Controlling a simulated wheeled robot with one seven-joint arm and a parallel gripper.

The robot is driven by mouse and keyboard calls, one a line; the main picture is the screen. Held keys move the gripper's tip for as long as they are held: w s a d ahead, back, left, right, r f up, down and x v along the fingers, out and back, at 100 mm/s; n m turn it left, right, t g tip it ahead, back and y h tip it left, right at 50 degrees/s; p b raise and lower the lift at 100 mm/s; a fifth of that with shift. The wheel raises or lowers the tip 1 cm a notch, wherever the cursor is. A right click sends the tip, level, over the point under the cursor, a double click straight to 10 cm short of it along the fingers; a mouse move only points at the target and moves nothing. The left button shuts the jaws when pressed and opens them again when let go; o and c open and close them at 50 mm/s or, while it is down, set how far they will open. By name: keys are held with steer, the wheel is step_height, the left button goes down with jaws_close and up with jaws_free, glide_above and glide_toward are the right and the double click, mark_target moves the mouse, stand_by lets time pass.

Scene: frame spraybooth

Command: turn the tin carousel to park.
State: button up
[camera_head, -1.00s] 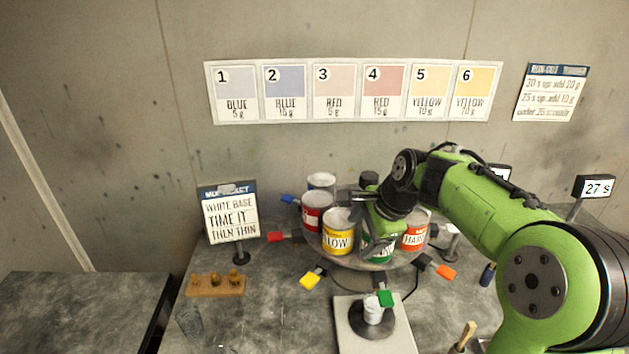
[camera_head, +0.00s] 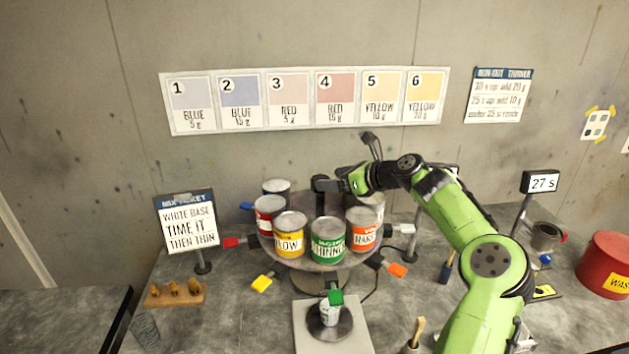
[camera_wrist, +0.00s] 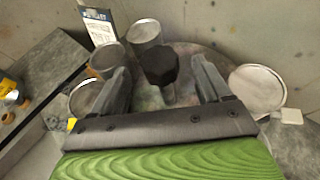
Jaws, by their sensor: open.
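The tin carousel (camera_head: 285,262) is a round turntable holding several tins, with coloured tabs around it. The green thinner tin (camera_head: 327,242) faces front, between the yellow tin (camera_head: 289,239) and orange-labelled hardener tin (camera_head: 363,234). Red (camera_head: 267,218) and blue (camera_head: 276,187) tins stand left and a pale tin right. A black knob (camera_head: 321,184) rises at the centre. My gripper (camera_head: 334,184) is above the carousel beside the knob; in the wrist view my gripper (camera_wrist: 160,75) is open, with the knob (camera_wrist: 160,60) between its fingers. Contact cannot be told.
A scale (camera_head: 305,335) with a small cup (camera_head: 330,308) stands close in front. The mix ticket sign (camera_head: 187,222) is left, above a wooden block (camera_head: 176,294). A timer reading 27 s (camera_head: 541,183) and a red waste bin (camera_head: 608,263) are right.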

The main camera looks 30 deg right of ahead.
steer(key=x, duration=0.7)
steer(key=shift+p, duration=0.3)
steer(key=shift+s+r, duration=0.1)
steer(key=c, duration=1.4)
steer(key=shift+a, duration=0.1)
steer(key=shift+b, duration=0.35)
